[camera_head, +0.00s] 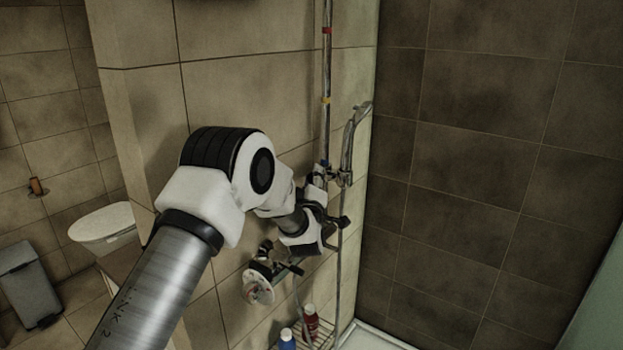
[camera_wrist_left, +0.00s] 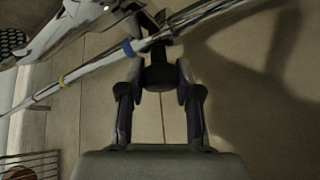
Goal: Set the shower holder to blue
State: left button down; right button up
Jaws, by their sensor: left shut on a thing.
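The metal shower rail (camera_head: 327,65) runs upright along the tiled wall, with red (camera_head: 326,31), yellow (camera_head: 326,100) and blue (camera_head: 325,163) bands. The shower holder (camera_head: 344,178) sits on the rail just below the blue band, carrying the hand shower (camera_head: 352,130). In the left wrist view the blue band (camera_wrist_left: 127,48) lies right beside the holder, on the side toward the yellow band (camera_wrist_left: 62,82). My left gripper (camera_head: 330,200) is at the holder. Its two fingers (camera_wrist_left: 160,85) are shut on the holder's dark knob (camera_wrist_left: 160,70). My right gripper is out of view.
A wire shelf with a blue bottle (camera_head: 287,340) and a red bottle (camera_head: 310,320) is lower down. A dark tiled wall (camera_head: 470,160) stands to the right. A toilet (camera_head: 102,225) and bin (camera_head: 28,285) are left.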

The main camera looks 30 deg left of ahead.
pick_arm(q)
jog(key=c, duration=0.8)
grip_release()
jog(key=shift+r, duration=0.1)
jog(key=shift+s+d, duration=0.1)
jog(key=shift+s, duration=0.05)
jog(key=v, duration=1.1)
jog(key=shift+s+d, duration=0.1)
jog(key=shift+s, duration=0.25)
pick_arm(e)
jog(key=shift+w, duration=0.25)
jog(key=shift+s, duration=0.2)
